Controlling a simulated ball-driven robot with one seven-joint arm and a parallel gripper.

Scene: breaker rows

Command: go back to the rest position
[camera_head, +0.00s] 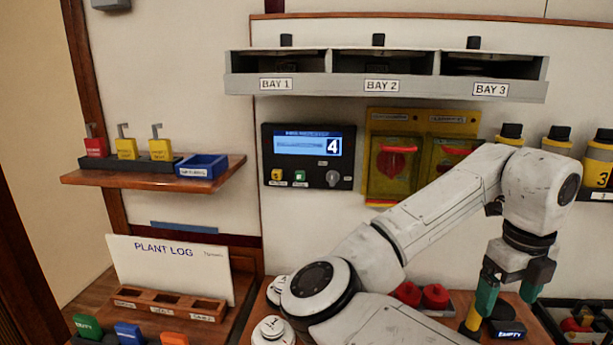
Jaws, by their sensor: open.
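My white arm reaches across the right half of the head view, bent down at the wrist. My gripper (502,304) hangs at the lower right with its green fingers pointing down. The fingers are spread apart and nothing shows held between them. A dark block with a label that seems to read "EMPTY" (508,331) sits just below and between the fingers. I cannot tell whether the fingers touch it. A yellow piece (472,322) shows at the left finger's lower end; I cannot tell whether it belongs to the finger.
A wooden shelf (215,181) juts out at left.

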